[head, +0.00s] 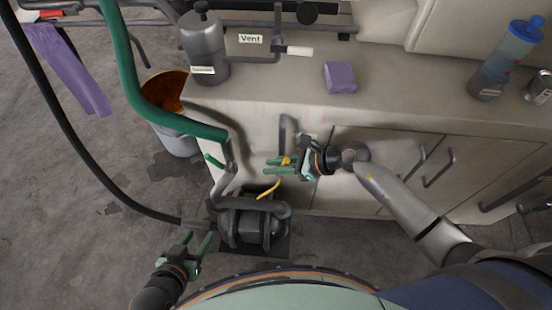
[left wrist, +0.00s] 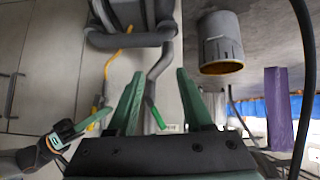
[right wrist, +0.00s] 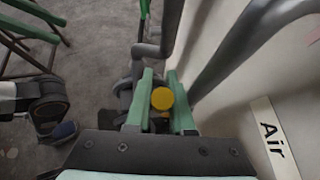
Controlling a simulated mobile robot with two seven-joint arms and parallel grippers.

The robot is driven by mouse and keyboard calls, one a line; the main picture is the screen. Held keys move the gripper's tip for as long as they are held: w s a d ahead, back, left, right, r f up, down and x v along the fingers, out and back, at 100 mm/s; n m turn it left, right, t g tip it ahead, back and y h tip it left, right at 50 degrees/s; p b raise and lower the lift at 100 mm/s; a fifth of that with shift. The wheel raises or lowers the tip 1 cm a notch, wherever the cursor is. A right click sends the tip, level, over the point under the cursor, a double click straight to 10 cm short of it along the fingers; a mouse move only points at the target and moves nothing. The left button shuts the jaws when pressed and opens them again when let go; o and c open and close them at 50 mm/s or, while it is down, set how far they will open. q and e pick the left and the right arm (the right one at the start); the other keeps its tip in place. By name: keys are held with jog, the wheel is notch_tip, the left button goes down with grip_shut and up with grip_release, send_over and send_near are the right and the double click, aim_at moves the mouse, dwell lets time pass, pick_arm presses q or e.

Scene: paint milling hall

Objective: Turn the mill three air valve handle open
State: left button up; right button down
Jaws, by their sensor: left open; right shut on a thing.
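The yellow air valve handle (head: 287,160) sits in my right gripper (head: 272,165), beside the grey pipe on the bench front. In the right wrist view its round yellow end (right wrist: 162,98) shows between the green fingers, with a white "Air" label (right wrist: 273,139) on the wall to the right. The fingers hide part of the handle, and its exact turn angle is hard to tell. It also shows in the left wrist view (left wrist: 98,118). My left gripper (head: 197,241) is open and empty, low down left of the dark pump unit (head: 250,225).
A thick green pipe (head: 127,75) and black hose (head: 75,145) cross the left side. A grey bucket (head: 180,143) stands by the bench.

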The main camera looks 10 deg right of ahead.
pick_arm(q)
jog(key=r+p, duration=0.3)
jog(key=p, duration=0.1)
jog(key=shift+w+a+r, duration=0.1)
jog(key=shift+a+r, duration=0.15)
pick_arm(e)
jog(key=shift+a+f+g+h, duration=0.25)
jog(key=shift+g+h, duration=0.15)
jog(key=shift+h, duration=0.6)
pick_arm(q)
jog(key=shift+s+a+f, duration=0.1)
jog(key=shift+s+f, duration=0.05)
jog(key=shift+s, duration=0.1)
pick_arm(e)
jog(key=c, duration=0.8)
grip_release()
jog(key=shift+w+a+r, duration=0.1)
pick_arm(q)
jog(key=shift+s+a+r+p, duration=0.25)
jog(key=shift+a+r+p, duration=0.2)
jog(key=shift+p, duration=0.55)
pick_arm(e)
jog(key=v, duration=1.2)
jog(key=shift+d+r, duration=0.1)
jog(key=shift+d, duration=0.1)
